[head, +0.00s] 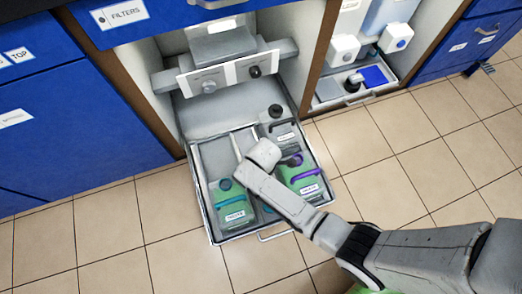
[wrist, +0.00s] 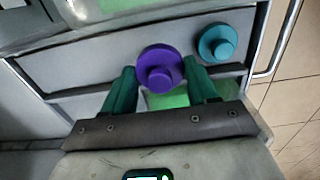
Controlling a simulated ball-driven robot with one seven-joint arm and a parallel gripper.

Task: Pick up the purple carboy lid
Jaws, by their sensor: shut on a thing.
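The purple carboy lid (wrist: 160,77) is round, with a raised knob, and sits between the two green fingers of my gripper (wrist: 160,67) in the wrist view. The fingers are shut on its sides. In the head view my gripper (head: 289,160) is small and partly hidden by my wrist, just above the back of the carboy with the purple handle (head: 302,176). That carboy (head: 307,186) holds green liquid and stands on the right of the pulled-out tray (head: 209,215). I cannot tell whether the lid is still touching its neck.
A teal-lidded carboy (head: 232,203) stands at the tray's front left; a teal lid (wrist: 217,43) shows near my fingers. A dark-capped container (head: 277,125) stands behind. Blue cabinets (head: 70,110) flank the bay. The tiled floor (head: 180,265) in front is clear.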

